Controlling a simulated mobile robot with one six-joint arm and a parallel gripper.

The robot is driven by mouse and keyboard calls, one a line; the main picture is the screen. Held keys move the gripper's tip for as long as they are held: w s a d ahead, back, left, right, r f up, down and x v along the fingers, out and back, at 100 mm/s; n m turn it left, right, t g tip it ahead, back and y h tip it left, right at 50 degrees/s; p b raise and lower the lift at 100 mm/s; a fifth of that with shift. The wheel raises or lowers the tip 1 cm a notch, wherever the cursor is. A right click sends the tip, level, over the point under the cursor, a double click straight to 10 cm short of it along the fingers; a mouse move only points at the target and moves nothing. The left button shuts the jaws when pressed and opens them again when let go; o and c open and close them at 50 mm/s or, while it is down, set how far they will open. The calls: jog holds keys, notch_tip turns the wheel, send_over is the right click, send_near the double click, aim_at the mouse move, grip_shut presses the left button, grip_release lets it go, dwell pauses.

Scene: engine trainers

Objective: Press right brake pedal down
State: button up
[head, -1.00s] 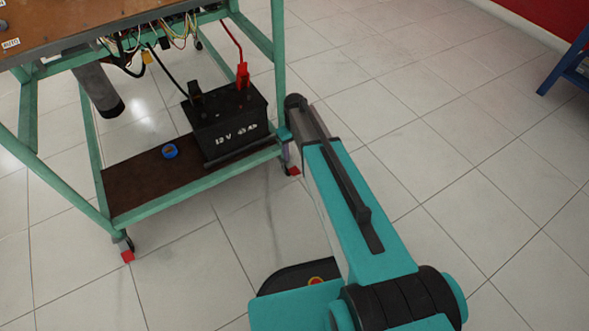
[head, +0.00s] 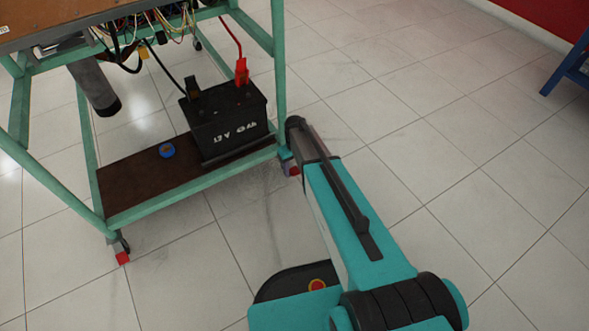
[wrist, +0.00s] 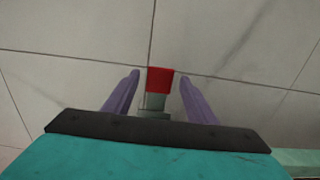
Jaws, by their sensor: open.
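The right brake pedal is a small red block on the trolley's right front caster. It shows in the wrist view (wrist: 160,79) between my gripper's two purple fingers (wrist: 160,84). The fingers are open and stand on either side of the pedal, with a visible gap to each. In the head view the red pedal (head: 294,170) shows only in part beside the end of my arm, and my gripper is mostly hidden there. Another red pedal (head: 122,257) sits on the left front caster. The pedal's exact tilt is hard to tell.
The green-framed trolley (head: 190,187) carries a black 12 V battery (head: 225,125) and a blue round item (head: 167,151) on its brown lower shelf. A blue stand (head: 570,68) is at the far right. The tiled floor (head: 450,150) on the right is clear.

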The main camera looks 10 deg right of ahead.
jog(key=shift+c, duration=0.6)
grip_shut()
